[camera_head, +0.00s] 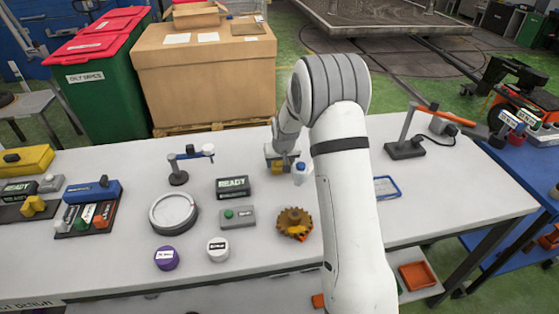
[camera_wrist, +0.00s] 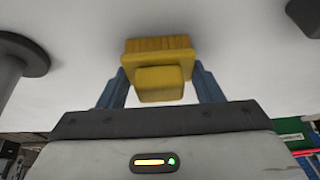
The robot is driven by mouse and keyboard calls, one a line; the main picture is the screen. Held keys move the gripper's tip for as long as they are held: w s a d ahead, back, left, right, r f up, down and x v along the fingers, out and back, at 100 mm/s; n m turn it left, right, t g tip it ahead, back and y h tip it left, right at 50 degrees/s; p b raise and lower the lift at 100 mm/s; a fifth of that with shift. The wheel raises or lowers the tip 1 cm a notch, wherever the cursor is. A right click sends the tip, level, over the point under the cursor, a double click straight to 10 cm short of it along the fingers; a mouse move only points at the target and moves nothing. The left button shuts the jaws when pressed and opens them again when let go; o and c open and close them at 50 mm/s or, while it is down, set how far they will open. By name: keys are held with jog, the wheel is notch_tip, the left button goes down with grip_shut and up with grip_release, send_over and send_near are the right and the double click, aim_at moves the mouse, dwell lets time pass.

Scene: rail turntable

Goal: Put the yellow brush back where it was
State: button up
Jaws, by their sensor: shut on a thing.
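The yellow brush (camera_wrist: 158,48) sits between the two blue fingers of my gripper (camera_wrist: 160,84) in the wrist view, with its block towards the palm and its bristle side away. My gripper is shut on it. In the head view my gripper (camera_head: 281,163) is low over the back middle of the white table, and a small part of the yellow brush (camera_head: 278,168) shows beneath it. I cannot tell whether the bristles touch the table. No marked place for the brush is clear to me.
A blue-capped white bottle (camera_head: 300,174) stands close right of my gripper. A READY display (camera_head: 233,187), a green-button box (camera_head: 238,217), a brown gear (camera_head: 295,222) and a round dish (camera_head: 174,213) are nearer. A stand (camera_head: 178,177) is left. My arm hides part of the table.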

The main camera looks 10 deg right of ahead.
jog(key=shift+f, duration=0.2)
jog(key=o, duration=0.9)
jog(key=shift+r, duration=0.2)
jog(key=b+v, duration=0.2)
jog(key=v, duration=0.9)
jog(key=s+r, duration=0.4)
jog(key=s, duration=0.4)
jog(key=s+r, duration=0.5)
jog(key=s, duration=0.3)
jog(key=shift+g, duration=0.7)
jog(key=s, duration=1.9)
jog(key=shift+f, duration=0.2)
